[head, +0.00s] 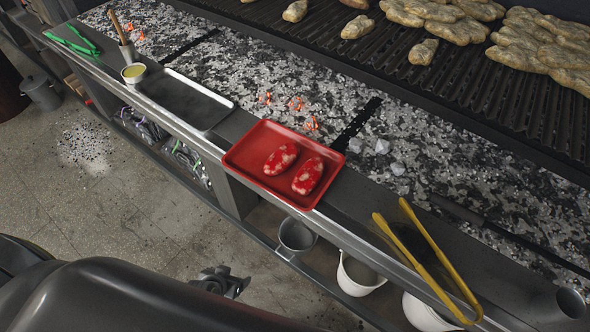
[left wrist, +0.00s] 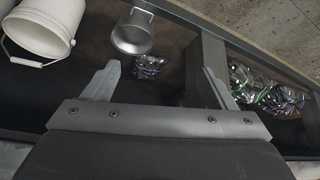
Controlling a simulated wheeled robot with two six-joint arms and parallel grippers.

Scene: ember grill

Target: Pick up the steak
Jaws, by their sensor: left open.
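Two raw red marbled steaks lie side by side in a red tray (head: 257,141) on the counter ledge in the head view. One steak (head: 281,158) is on the left and the other steak (head: 308,176) on the right. My left gripper (head: 228,274) is below and in front of the counter, well apart from the tray. In the left wrist view the left gripper (left wrist: 160,85) has its fingers wide apart with nothing between them. The steaks do not show in the left wrist view. My right gripper does not show.
Yellow tongs (head: 428,255) lie right of the tray. An empty metal tray (head: 186,98), a small cup (head: 133,73) and green tongs (head: 73,40) are to the left. The grill (head: 480,85) holds many pieces of food behind the coals. Buckets (head: 357,275) stand on the lower shelf.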

